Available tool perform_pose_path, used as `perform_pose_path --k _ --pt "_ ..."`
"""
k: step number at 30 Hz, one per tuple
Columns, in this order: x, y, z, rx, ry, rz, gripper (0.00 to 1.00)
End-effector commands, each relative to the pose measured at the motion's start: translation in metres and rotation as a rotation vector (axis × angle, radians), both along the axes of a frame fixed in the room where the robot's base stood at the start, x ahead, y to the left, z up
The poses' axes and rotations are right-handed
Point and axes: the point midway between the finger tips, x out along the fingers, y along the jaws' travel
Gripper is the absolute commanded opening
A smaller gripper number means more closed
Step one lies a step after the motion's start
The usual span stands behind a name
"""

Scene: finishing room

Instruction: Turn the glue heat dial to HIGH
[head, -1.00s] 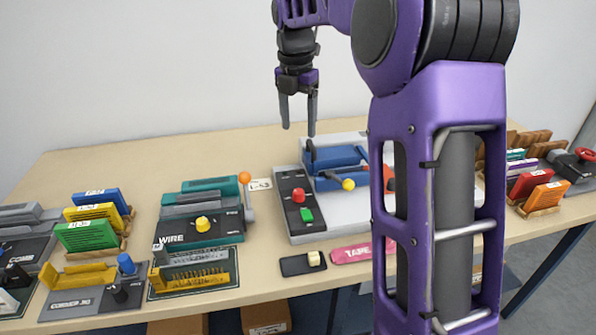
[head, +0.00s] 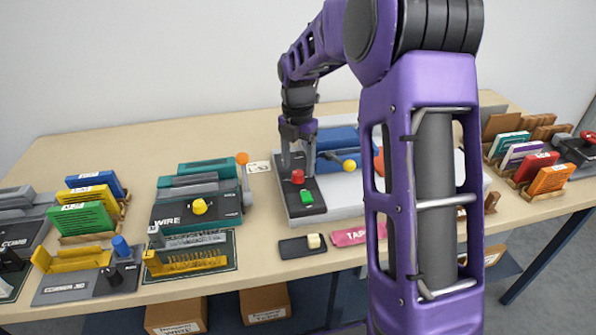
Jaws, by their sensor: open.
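My gripper (head: 298,166) points down, its two fingers spread apart with nothing held between them. It is over the far part of the black control panel (head: 311,209), just behind the red knob (head: 297,176) in the picture. I cannot tell whether the fingertips touch the panel. A green button (head: 307,197) is nearer the front of the panel. No dial marked glue heat or HIGH can be made out. The panel's far end is partly hidden by my gripper.
The blue machine (head: 338,143) with a yellow-knobbed lever (head: 349,166) is right of my gripper. The WIRE machine (head: 197,205) with an orange-tipped lever (head: 242,159) is to the left. My arm hides part of the table's right half. The back left of the table (head: 110,153) is bare.

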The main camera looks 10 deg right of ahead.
Motion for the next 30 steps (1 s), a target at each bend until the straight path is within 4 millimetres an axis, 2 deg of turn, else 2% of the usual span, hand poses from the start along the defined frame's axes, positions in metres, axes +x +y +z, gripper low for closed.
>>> perform_pose_path --k 1,6,15,26,27,30 --pt "0.0 0.0 -0.008 0.0 0.001 0.0 0.69" --pt "0.0 0.0 -0.019 -0.001 -0.001 0.0 0.69" --pt "0.0 0.0 -0.02 -0.001 -0.001 0.0 0.69" --pt "0.0 0.0 -0.02 -0.001 -0.001 0.0 0.04" --pt "0.0 0.0 -0.02 -0.001 -0.001 0.0 0.0" --pt "0.0 0.0 -0.02 -0.001 -0.001 0.0 0.0"
